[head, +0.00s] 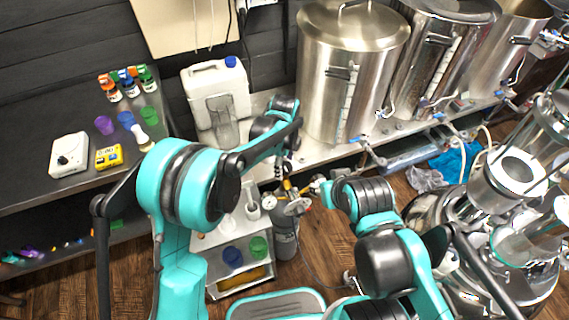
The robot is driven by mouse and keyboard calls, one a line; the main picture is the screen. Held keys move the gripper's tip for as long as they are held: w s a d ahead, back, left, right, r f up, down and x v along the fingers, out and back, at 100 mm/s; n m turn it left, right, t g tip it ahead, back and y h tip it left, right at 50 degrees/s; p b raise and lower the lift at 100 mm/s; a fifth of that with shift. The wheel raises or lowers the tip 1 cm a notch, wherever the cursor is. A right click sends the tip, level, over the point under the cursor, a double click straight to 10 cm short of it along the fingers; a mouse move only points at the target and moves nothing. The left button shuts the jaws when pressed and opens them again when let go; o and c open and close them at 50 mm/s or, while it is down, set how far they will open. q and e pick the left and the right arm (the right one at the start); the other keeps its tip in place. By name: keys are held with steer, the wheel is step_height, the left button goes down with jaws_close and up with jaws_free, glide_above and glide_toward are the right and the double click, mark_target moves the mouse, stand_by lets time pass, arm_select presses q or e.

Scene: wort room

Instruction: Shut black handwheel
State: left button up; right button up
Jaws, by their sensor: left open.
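A grey gas cylinder (286,243) stands on the floor in the middle of the head view, with a brass regulator and round gauges (268,202) at its top. I cannot make out the black handwheel clearly; small dark parts crowd the cylinder's top near my gripper. My left gripper (279,168) points down just above the regulator, open, with nothing seen between its fingers. I cannot tell whether it touches anything. My right arm's end (318,187) is just right of the regulator; its fingers are too small to read.
A steel bench (262,106) with large steel kettles (345,75) runs behind. A white jug (205,83) stands on it. A small cart (241,283) with cups is left of the cylinder. Glass and steel vessels (510,185) crowd the right. A dark bench (70,100) is at left.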

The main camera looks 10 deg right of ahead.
mark_target(284, 166)
arm_select(q)
step_height(284, 166, up, 12)
stand_by(0.5)
stand_by(0.3)
steer(key=s+a+r+n+t, duration=0.1)
steer(key=s+a+r+n, duration=0.2)
steer(key=a+n, duration=0.35)
steer(key=s+a+r+n+t, duration=0.2)
steer(key=s+a+r+n, duration=0.15)
steer(key=a, duration=0.55)
steer(key=s+a+f+n+t, duration=0.3)
steer(key=s+a+n+t, duration=0.1)
steer(key=s+a+n, duration=0.8)
steer(key=a+n, duration=0.1)
steer(key=n, duration=0.2)
steer(key=shift+s+a+f, duration=0.15)
steer(key=shift+s+f, duration=0.1)
steer(key=shift+f, duration=0.15)
